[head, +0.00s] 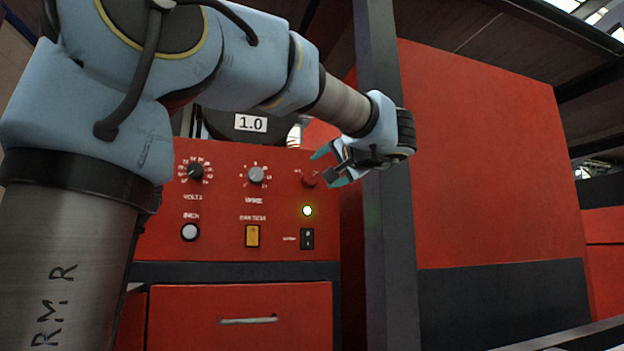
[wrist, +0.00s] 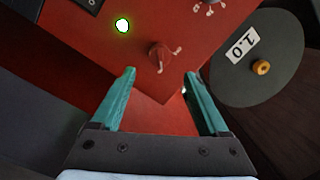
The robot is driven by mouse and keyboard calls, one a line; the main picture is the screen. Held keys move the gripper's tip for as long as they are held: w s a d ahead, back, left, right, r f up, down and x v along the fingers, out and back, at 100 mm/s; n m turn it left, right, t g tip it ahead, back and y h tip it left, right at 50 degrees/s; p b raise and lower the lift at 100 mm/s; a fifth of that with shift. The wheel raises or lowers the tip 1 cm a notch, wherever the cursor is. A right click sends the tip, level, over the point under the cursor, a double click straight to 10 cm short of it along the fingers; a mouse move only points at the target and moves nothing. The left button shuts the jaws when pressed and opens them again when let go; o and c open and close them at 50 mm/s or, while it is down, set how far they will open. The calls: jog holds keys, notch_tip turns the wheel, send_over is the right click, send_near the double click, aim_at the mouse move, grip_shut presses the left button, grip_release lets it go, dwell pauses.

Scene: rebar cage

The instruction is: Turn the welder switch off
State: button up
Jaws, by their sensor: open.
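The red welder panel (head: 220,205) faces me in the head view. A small black rocker switch (head: 307,239) sits at its lower right, below a lit green lamp (head: 307,211). The lamp also shows in the wrist view (wrist: 122,25), with part of the black switch (wrist: 90,4) at the top edge. An orange switch (head: 252,236) is left of the black one; I cannot read which label names the welder. My gripper (head: 329,168) is open and empty, above and right of the lamp, near a red knob (head: 309,180). In the wrist view, that knob (wrist: 160,52) lies between the teal fingertips (wrist: 160,73).
A dark vertical post (head: 385,220) stands close right of the panel, beside my gripper. A wire spool marked 1.0 (head: 225,125) sits above the panel. Two more knobs (head: 196,171) (head: 256,174) and a white button (head: 190,232) are to the left. A drawer (head: 240,315) is below.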

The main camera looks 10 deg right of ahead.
aim_at(313, 177)
jog(key=p+x, duration=0.2)
jog(key=x, duration=0.5)
jog(key=shift+w, duration=0.4)
grip_shut()
